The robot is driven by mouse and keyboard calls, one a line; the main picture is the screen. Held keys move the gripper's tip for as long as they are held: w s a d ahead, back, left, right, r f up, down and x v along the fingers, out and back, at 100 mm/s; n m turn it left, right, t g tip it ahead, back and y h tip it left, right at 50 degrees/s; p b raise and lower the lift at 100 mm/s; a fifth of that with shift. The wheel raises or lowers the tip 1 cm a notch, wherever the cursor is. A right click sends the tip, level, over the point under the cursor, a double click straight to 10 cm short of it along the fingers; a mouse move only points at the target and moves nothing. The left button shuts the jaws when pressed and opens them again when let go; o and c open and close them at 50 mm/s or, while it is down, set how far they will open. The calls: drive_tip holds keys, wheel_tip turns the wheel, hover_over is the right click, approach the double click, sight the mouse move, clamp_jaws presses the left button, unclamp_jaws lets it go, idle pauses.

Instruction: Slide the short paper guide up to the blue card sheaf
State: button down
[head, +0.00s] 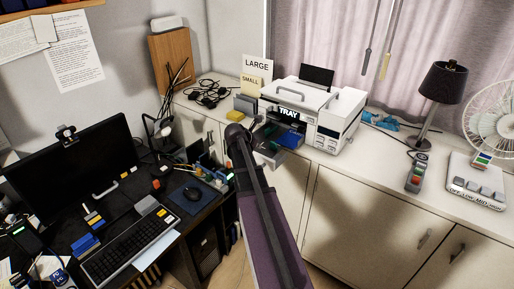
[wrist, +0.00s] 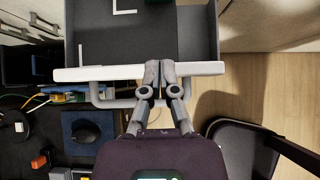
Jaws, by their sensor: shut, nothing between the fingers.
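The printer (head: 318,105) stands on the white counter with its tray drawer pulled out at the front. The drawer shows in the wrist view as a dark grey box with a white front edge (wrist: 95,73) and a grey handle (wrist: 112,102). A blue piece (head: 289,139), likely the card sheaf, shows in the tray. A white L-shaped line (wrist: 124,12) lies on the tray floor, and a dark green bit (wrist: 158,1) is cut off at the top. I cannot tell which part is the short guide. My gripper (wrist: 160,66) is shut and empty over the front edge; my arm hides it in the head view.
A desk with a monitor (head: 68,165) and keyboard (head: 130,245) stands at left. A lamp (head: 443,82) and fan (head: 490,112) stand on the counter at right. A dark chair (wrist: 240,145) is at lower right in the wrist view, beside open wooden floor.

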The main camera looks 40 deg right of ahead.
sight(273, 147)
drive_tip(key=b+x, duration=0.5)
drive_tip(key=x, duration=0.3)
drive_tip(key=shift+a, duration=0.1)
drive_tip(key=d, duration=0.2)
drive_tip(key=shift+w+d, duration=0.55)
drive_tip(key=shift+d, duration=0.55)
